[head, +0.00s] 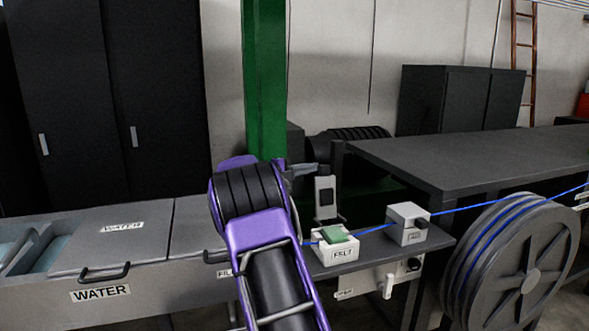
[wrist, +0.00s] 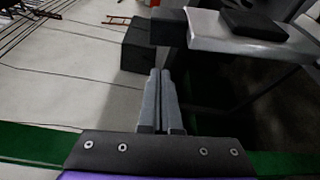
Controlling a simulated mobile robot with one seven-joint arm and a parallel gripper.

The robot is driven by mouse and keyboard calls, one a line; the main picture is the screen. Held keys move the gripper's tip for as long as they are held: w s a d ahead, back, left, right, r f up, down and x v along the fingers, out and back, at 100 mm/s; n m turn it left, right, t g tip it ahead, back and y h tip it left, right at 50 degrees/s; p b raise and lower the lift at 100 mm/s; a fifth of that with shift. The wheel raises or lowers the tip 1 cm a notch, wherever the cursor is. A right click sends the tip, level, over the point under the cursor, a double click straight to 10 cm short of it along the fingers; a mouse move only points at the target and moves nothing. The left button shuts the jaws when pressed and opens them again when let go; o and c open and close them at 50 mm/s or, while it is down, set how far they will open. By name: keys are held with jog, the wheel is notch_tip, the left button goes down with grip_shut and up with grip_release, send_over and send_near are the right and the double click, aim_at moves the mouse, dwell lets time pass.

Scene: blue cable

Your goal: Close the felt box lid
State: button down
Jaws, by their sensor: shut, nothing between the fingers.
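The felt box (head: 337,252) is a small white block labelled "FELT" on the grey bench, with a green felt pad (head: 334,234) on top. Its lid (head: 325,192), a light grey plate with a black square pad, stands upright at the back of the box, so the box is open. In the wrist view the lid (wrist: 205,30) shows at upper right, with its black pad. My gripper (head: 312,168) is shut and empty, near the top of the lid. In the wrist view the fingertips (wrist: 160,75) are together, below and left of the lid; contact cannot be told.
A water tank (head: 115,235) with a handled lid is at left. A green post (head: 265,85) stands behind my arm. A dark table (head: 480,160) is at right.

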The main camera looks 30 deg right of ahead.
aim_at(325, 193)
jog(key=s, duration=0.1)
jog(key=s+a, duration=0.1)
jog(key=s+r, duration=0.1)
jog(key=shift+s+a, duration=0.2)
jog(key=shift+a, duration=0.05)
jog(key=shift+s+f+b, duration=0.1)
jog(key=shift+f+b, duration=0.05)
jog(key=shift+b, duration=0.4)
